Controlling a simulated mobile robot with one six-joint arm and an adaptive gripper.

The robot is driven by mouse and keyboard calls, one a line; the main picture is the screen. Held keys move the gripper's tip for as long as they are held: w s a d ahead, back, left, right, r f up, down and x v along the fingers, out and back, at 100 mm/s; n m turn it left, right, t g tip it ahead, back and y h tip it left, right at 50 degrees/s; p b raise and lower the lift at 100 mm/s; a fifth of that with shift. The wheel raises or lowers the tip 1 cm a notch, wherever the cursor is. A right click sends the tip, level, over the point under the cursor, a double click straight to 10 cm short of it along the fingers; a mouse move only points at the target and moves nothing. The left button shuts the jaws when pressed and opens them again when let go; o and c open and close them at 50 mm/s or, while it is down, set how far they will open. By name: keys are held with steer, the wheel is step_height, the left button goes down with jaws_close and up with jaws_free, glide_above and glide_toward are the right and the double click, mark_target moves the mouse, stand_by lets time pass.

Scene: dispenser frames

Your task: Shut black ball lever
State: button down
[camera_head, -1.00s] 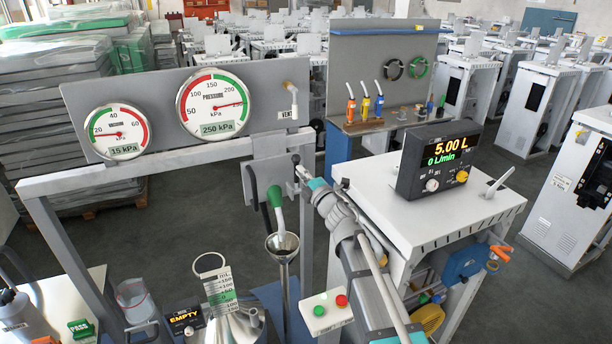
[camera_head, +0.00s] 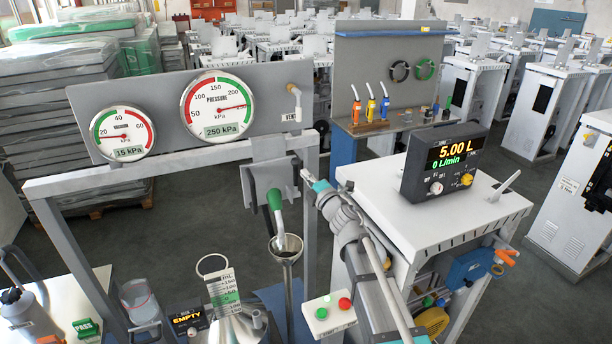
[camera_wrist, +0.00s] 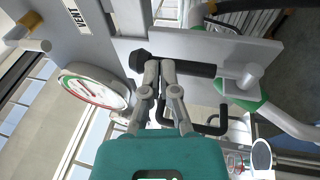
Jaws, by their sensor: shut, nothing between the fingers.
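In the wrist view, the black ball lever (camera_wrist: 192,67) is a dark bar with a black knob (camera_wrist: 138,61) at its left end. It lies along a grey plate (camera_wrist: 235,47). My gripper (camera_wrist: 158,64) is shut and empty, its fingertips overlapping the lever close to the knob; I cannot tell if they touch it. In the head view my gripper (camera_head: 305,174) is at the right edge of the plate (camera_head: 268,181), beside the frame's upright post. The lever cannot be clearly picked out there.
Gauges above show 250 kPa (camera_head: 217,105) and 15 kPa (camera_head: 123,133). A white cabinet with a 5.00 L display (camera_head: 445,162) stands close on the right.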

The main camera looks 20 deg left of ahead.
steer(key=r+v, duration=0.2)
steer(key=v, duration=1)
steer(key=shift+s+d+r, duration=0.3)
steer(key=shift+s+d, duration=0.15)
steer(key=shift+d, duration=0.1)
